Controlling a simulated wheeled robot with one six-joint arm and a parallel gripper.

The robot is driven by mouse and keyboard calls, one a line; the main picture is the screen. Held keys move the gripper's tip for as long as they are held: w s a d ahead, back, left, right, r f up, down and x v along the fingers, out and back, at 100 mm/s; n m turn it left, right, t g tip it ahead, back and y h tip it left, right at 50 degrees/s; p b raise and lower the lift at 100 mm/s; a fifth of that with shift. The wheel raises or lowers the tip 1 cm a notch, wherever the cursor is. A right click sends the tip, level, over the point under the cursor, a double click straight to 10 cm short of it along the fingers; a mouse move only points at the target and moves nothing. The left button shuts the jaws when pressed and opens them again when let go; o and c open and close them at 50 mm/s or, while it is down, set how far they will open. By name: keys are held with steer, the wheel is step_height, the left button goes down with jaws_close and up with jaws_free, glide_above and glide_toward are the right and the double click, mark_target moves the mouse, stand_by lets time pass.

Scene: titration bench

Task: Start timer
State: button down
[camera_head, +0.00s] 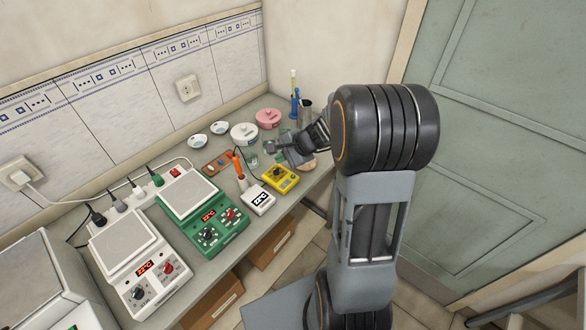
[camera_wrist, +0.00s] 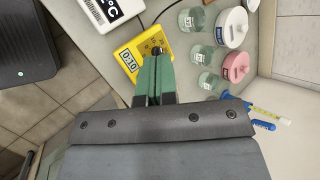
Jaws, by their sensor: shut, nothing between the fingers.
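The yellow timer (camera_head: 281,178) lies near the front edge of the bench, right of a small white device. In the wrist view the timer (camera_wrist: 128,58) has a display that seems to read 0:10 and a dark round knob or button (camera_wrist: 157,50). My gripper (camera_wrist: 154,62) has green fingers pressed together with nothing between them. Their tips overlap the timer's edge beside the dark button in that view; whether they touch it I cannot tell.
A white thermometer with a °C display (camera_head: 258,199) stands left of the timer. Glass beakers (camera_wrist: 201,55), a white jar (camera_wrist: 231,28), a pink jar (camera_wrist: 236,66) and a blue stand (camera_head: 295,103) are close by. Green (camera_head: 216,231) and white (camera_head: 144,281) hotplates fill the left bench.

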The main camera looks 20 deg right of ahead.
steer(key=w+d+f+m+t+p, duration=0.1)
steer(key=w+d+f+m, duration=0.1)
steer(key=w+d+m, duration=0.1)
steer(key=shift+w+d+f+m+t, duration=0.2)
steer(key=shift+d+f+m+t, duration=0.1)
steer(key=shift+d+m, duration=0.7)
steer(key=b, duration=0.6)
glide_above(293, 177)
step_height(293, 177, down, 8)
steer(key=shift+r, duration=0.15)
steer(key=shift+f+b, duration=0.35)
steer(key=shift+f, duration=0.15)
steer(key=shift+f+b, duration=0.8)
steer(key=shift+b, duration=0.25)
stand_by(1.5)
steer(key=shift+r, duration=0.15)
steer(key=shift+r+p, duration=0.5)
steer(key=shift+r, duration=0.2)
steer(key=shift+r, duration=0.1)
